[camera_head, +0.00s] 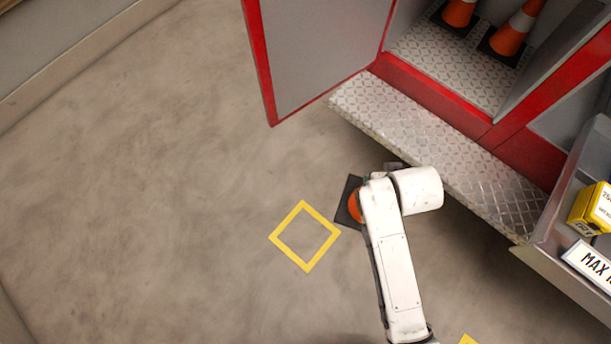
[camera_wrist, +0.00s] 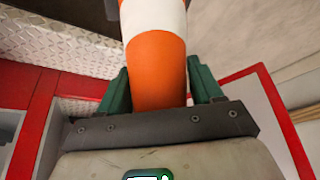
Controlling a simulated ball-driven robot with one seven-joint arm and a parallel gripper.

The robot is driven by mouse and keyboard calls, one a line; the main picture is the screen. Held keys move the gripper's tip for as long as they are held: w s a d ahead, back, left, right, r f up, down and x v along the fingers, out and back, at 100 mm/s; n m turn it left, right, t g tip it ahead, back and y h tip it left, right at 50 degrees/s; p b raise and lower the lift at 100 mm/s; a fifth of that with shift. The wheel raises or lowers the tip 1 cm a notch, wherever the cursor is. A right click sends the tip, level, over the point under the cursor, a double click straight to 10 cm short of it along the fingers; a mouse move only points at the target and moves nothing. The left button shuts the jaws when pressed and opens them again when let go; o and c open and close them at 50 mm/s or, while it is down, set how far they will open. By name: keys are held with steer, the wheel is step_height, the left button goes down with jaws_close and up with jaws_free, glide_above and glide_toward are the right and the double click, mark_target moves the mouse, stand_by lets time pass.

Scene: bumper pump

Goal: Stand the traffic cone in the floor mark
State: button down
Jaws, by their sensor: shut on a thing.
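The traffic cone (camera_wrist: 157,70), orange with a white band, is between the two green fingers of my gripper (camera_wrist: 160,88) in the wrist view. My gripper is shut on it. In the head view my white arm covers most of the cone; a piece of orange and its dark square base (camera_head: 346,203) show at the arm's left side. The floor mark (camera_head: 304,236) is a yellow square outline on the floor, empty inside. The cone's base is up and right of the mark, close to its right corner. I cannot tell the base's height above the floor.
A red-framed locker with an open door (camera_head: 318,55) holds two other cones (camera_head: 511,33) at the top right. A metal tread-plate step (camera_head: 430,140) juts out beside my arm. A yellow box (camera_head: 592,208) sits at the right edge. The floor at left is clear.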

steer(key=s+a+f+n+y+b, duration=0.15)
steer(key=s+a+f+b, duration=0.35)
steer(key=f+b, duration=0.8)
steer(key=s+a+f+n+b, duration=0.2)
steer(key=s+a+f+b, duration=0.45)
steer(key=f, duration=0.95)
steer(key=s+a+f+n+y+b, duration=0.15)
steer(key=a+f+b, duration=0.25)
steer(key=f+b, duration=1)
steer(key=w+a+f+h+b, duration=0.1)
steer(key=w+a+f+b, duration=0.2)
steer(key=w+f+b, duration=0.6)
steer(key=shift+w+a+f+g, duration=0.35)
steer(key=shift+w+f, duration=1.3)
steer(key=shift+f, duration=0.85)
steer(key=shift+c, duration=0.8)
jaws_free()
steer(key=shift+f, duration=0.1)
